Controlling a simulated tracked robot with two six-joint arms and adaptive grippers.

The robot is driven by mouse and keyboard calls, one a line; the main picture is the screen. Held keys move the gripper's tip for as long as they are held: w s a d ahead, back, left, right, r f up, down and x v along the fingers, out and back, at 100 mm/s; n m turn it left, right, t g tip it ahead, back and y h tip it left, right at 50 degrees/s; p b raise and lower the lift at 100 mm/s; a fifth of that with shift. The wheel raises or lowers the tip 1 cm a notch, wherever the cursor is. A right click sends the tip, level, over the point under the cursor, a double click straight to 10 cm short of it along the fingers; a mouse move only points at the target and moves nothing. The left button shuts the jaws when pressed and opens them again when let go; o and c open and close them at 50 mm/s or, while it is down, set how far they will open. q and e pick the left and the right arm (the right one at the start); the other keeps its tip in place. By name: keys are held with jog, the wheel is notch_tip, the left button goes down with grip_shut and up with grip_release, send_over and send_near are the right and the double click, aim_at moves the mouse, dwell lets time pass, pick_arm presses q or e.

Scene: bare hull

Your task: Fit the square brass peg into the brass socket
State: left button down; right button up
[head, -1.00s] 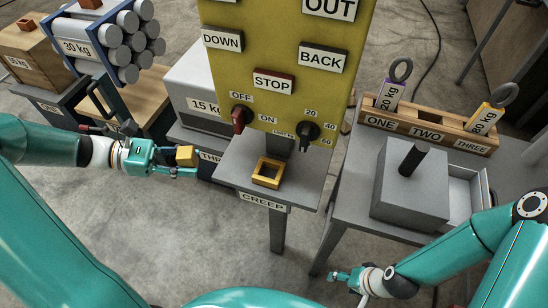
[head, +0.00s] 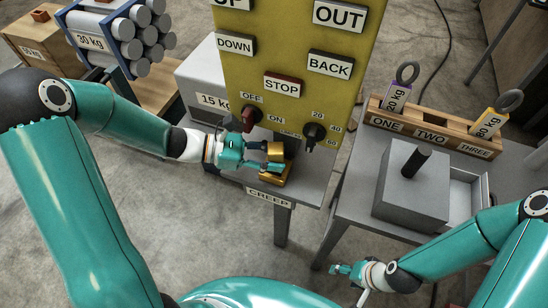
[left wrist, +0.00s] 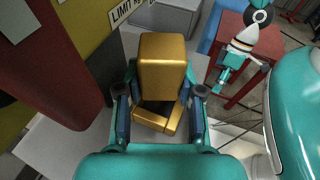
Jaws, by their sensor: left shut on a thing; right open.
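The square brass peg (head: 275,151) is held between the fingers of my left gripper (head: 270,160), over the small table labelled CREEP. In the left wrist view the peg (left wrist: 162,66) stands between both fingers. The brass socket (head: 277,179) sits on that table, partly hidden by the gripper. In the left wrist view the peg overlaps the socket (left wrist: 152,122), and part of its dark opening shows beside the peg. I cannot tell whether the peg's lower end is inside or above it. My right gripper (head: 346,271) is open and empty at the lower middle.
A yellow panel (head: 290,60) with buttons and knobs rises right behind the socket; a red knob (head: 252,117) is close to my left gripper. To the right stand a grey box (head: 410,190) with a dark handle and a wooden rack (head: 435,128) holding weighted tags.

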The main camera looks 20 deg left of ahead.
pick_arm(q)
jog(key=shift+d+f, duration=0.1)
jog(key=shift+f, duration=0.65)
jog(key=shift+f+b, duration=0.6)
jog(key=shift+f, duration=0.05)
jog(key=c, duration=0.7)
grip_release()
jog(key=shift+s, duration=0.15)
jog(key=shift+f, duration=0.1)
